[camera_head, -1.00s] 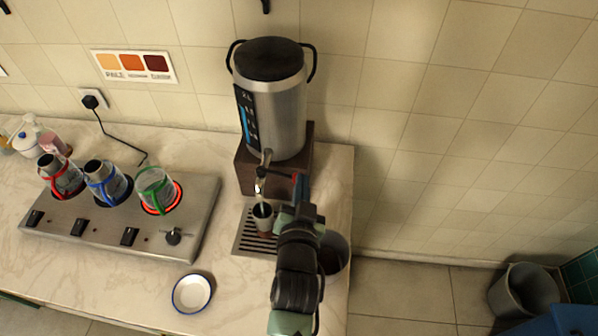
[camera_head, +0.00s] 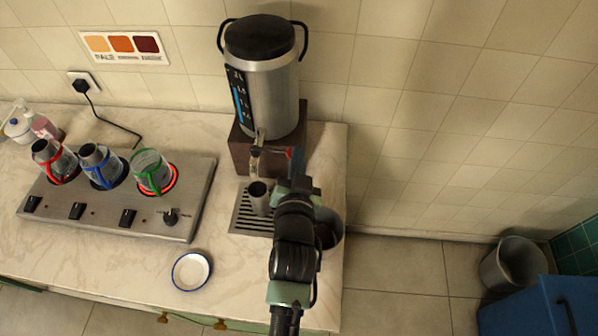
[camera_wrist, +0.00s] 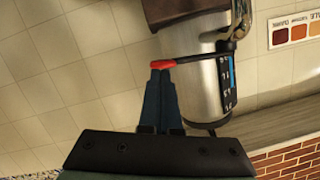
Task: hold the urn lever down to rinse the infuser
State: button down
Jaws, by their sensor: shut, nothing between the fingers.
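The steel urn (camera_head: 268,95) with a black lid stands on a brown block at the back of the counter. Its tap (camera_head: 256,152) points down over a small metal cup-like infuser (camera_head: 259,197) on the slatted drip tray (camera_head: 240,222). My gripper (camera_head: 296,163) is right of the tap, by the lever's red end. In the wrist view my gripper (camera_wrist: 161,72) is shut and empty, its fingertips at the red lever tip (camera_wrist: 162,64), seemingly touching it. The black lever arm (camera_wrist: 195,57) runs across the urn (camera_wrist: 192,90). I cannot tell whether water is flowing.
A dark bin or pot (camera_head: 328,228) is right of the drip tray, partly behind my arm. A hotplate unit (camera_head: 110,205) with three glass pots stands left. A white blue-rimmed bowl (camera_head: 191,271) sits in front. A wall chart (camera_head: 122,47) hangs behind.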

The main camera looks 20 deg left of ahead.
jog(key=r+b+v, duration=0.1)
jog(key=r+v, duration=0.1)
jog(key=v, duration=0.8)
jog(key=shift+d, duration=0.4)
jog(key=shift+r, duration=0.2)
jog(key=shift+w+r, duration=0.1)
